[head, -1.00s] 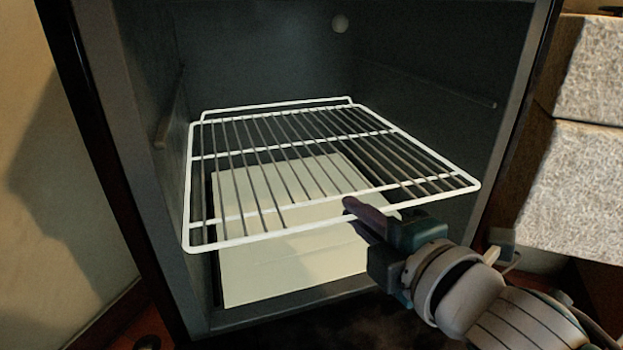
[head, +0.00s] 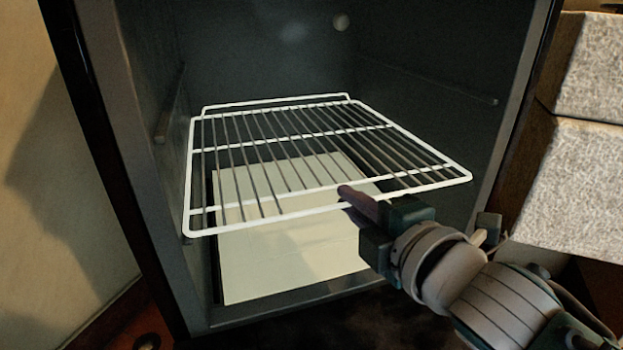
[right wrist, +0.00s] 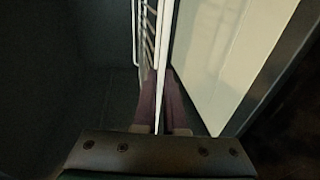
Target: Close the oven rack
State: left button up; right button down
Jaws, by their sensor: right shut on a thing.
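The white wire oven rack (head: 330,208) lies roughly level inside the dark oven (head: 260,50), with its front bar towards me near the opening. My right gripper (head: 350,195) is at the front bar, right of its middle, and is shut on it. In the right wrist view the rack's white bar (right wrist: 163,70) runs between the two purple-brown fingers (right wrist: 160,108). The part of the bar between the fingers is partly hidden in the head view. My left gripper is not in view.
A pale flat panel (head: 290,260) lies on the oven floor below the rack. Side rails (head: 440,88) run along the oven walls. Light grey rough blocks (head: 580,185) stand to the right of the oven. A plain wall (head: 60,190) is at the left.

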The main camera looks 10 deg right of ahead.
jog(key=shift+w+f, duration=0.1)
jog(key=shift+w, duration=0.3)
jog(key=c, duration=1.4)
grip_release()
jog(key=o, duration=0.4)
jog(key=shift+w+a, duration=0.1)
jog(key=shift+w, duration=0.15)
jog(key=shift+s, duration=0.1)
jog(key=shift+s, duration=0.1)
